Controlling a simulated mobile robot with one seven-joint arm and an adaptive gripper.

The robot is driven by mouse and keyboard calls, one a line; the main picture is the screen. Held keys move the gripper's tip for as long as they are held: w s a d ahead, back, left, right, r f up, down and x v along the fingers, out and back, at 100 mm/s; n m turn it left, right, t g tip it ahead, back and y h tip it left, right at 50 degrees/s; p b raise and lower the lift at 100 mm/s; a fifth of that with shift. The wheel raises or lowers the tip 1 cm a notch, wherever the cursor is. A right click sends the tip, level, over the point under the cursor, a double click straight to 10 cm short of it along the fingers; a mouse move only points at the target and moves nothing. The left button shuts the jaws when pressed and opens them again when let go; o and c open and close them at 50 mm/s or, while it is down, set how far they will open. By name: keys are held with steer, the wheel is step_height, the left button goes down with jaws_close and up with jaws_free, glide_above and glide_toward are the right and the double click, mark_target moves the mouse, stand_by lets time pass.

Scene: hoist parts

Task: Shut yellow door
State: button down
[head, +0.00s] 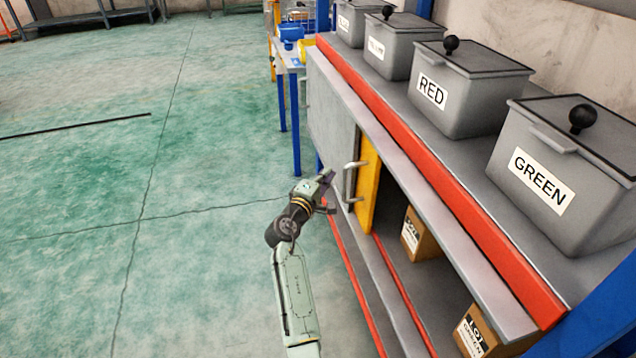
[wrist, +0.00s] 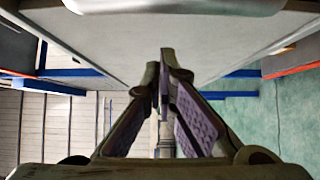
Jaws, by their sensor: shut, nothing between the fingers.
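The yellow door (head: 368,184) shows as a narrow upright strip in the low cabinet under the bench, at the right end of a grey door panel (head: 330,122). The cabinet is open to the right of the yellow strip. A metal handle (head: 350,182) stands out beside the strip; I cannot tell which panel it is fixed to. My gripper (head: 328,191) is just left of the handle, with a small gap seeming to remain. In the wrist view, my gripper (wrist: 164,58) is shut and empty, in front of a pale grey panel (wrist: 120,38), with a metal bar (wrist: 175,5) at the top edge.
Lidded grey bins, marked RED (head: 432,92) and GREEN (head: 541,182) among others, stand on the bench top. Cardboard boxes (head: 418,238) sit inside the open cabinet. A blue-legged table (head: 294,120) stands beyond the bench. The green floor (head: 130,200) at left is mostly clear.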

steer(key=s+d+p, duration=0.1)
steer(key=s+d, duration=0.1)
steer(key=shift+s+d+p, duration=0.1)
steer(key=shift+s+p, duration=0.3)
stand_by(0.3)
